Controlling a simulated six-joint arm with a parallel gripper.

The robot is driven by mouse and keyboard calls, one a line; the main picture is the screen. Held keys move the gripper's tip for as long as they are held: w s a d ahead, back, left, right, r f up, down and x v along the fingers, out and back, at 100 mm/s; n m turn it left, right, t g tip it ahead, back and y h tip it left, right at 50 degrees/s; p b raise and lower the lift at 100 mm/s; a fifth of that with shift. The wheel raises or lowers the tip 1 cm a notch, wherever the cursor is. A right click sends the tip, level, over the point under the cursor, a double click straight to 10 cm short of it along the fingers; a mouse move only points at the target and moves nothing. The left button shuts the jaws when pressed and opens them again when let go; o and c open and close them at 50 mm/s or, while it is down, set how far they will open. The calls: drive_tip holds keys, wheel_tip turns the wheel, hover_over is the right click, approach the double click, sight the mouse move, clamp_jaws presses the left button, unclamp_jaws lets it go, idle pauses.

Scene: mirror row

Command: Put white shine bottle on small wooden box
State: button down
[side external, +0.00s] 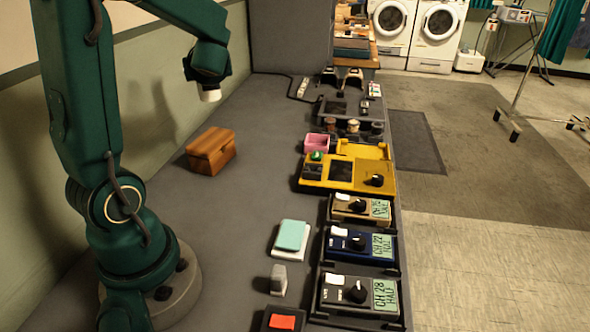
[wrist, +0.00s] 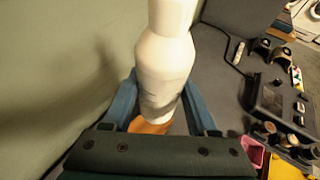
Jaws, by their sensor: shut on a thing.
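My gripper (wrist: 163,98) is shut on a white bottle (wrist: 166,62), with one blue finger on each side of it in the wrist view. In the side view, the end of my arm is in the air at the upper left, and a small white part of the bottle (side external: 210,96) shows below it. The small wooden box (side external: 208,153) is brown and sits on the grey bench, below and close to the bottle in that picture. An orange-brown patch of the box (wrist: 148,126) shows behind the bottle in the wrist view. The bottle is apart from the box.
A pink bin (side external: 317,143), a yellow device (side external: 350,172) and several boxed devices line the bench's right side. A teal-topped block (side external: 291,235) and a small grey block (side external: 278,279) stand nearer. The wall is on the left. The bench around the wooden box is clear.

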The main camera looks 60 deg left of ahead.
drive_tip(key=shift+s+a, duration=0.4)
drive_tip(key=shift+s, duration=0.1)
drive_tip(key=shift+s+a+f+n+g, duration=0.1)
drive_tip(key=shift+s+f+n+g, duration=0.1)
drive_tip(key=shift+n+g, duration=0.1)
hover_over(210, 138)
drive_tip(key=shift+f, duration=4.75)
drive_tip(key=shift+c, duration=1)
unclamp_jaws()
drive_tip(key=shift+f, duration=0.15)
